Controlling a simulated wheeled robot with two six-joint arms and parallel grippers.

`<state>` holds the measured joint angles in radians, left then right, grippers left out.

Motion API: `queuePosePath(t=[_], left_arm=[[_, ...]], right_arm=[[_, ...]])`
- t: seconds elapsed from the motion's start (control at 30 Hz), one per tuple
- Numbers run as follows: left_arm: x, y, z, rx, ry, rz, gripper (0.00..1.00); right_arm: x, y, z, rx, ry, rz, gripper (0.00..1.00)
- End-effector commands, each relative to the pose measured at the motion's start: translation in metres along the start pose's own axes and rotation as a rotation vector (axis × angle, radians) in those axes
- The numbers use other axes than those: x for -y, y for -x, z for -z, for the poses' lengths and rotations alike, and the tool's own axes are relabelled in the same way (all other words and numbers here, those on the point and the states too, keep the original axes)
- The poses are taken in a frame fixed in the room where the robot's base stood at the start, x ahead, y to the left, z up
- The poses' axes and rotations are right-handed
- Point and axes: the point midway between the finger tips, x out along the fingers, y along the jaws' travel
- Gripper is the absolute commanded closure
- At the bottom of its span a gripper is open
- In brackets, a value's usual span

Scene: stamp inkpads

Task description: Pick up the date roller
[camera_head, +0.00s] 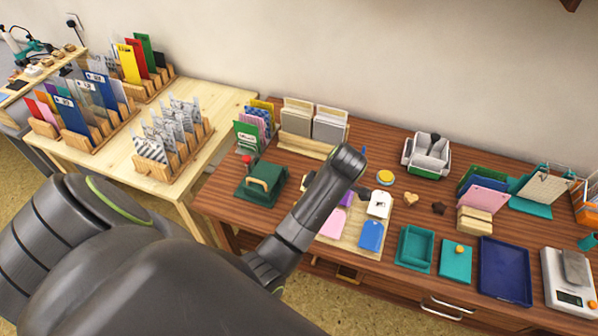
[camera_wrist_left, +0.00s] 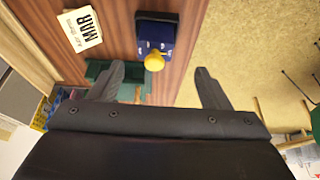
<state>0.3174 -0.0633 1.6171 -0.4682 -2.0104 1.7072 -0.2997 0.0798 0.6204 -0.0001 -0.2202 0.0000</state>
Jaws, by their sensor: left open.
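A dark blue block with white marks and a yellow knob, which looks like the date roller (camera_wrist_left: 155,42), shows in the left wrist view on the brown table near its edge. My left gripper (camera_wrist_left: 158,88) is open and empty, its two fingers apart in front of this block and not touching it. The knob lies above the gap between the fingertips in that picture. In the head view my left arm covers that part of the table, so I cannot make out the block there. My right gripper is in neither view.
A cream card reading MAR (camera_wrist_left: 82,28) lies beside the block. A green stamp with a wooden handle (camera_head: 262,182) stands left of my arm. A teal tray (camera_head: 415,248), a blue tray (camera_head: 504,270) and a scale (camera_head: 568,280) are at the right. The table's edge drops to the floor.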

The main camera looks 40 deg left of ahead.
Motion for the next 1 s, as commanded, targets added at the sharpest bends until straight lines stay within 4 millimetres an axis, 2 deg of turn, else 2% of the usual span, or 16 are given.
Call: queuePosePath(t=[0.03, 0.1, 0.47, 0.8, 1.0], left_arm=[[0.0, -0.012, -0.002, -0.001, 0.0, 0.0, 0.29], [0.0, -0.019, -0.002, 0.0, 0.0, 0.0, 0.29], [-0.002, -0.044, 0.001, -0.001, -0.001, 0.001, 0.29], [-0.006, -0.086, -0.001, 0.0, -0.002, 0.002, 0.29], [-0.006, -0.09, -0.002, 0.002, -0.001, 0.0, 0.29]], right_arm=[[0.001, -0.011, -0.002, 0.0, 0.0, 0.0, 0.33], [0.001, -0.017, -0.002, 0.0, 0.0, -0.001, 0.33], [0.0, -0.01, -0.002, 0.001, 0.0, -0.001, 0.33], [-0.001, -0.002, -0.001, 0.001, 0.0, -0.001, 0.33], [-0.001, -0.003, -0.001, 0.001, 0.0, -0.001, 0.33]])
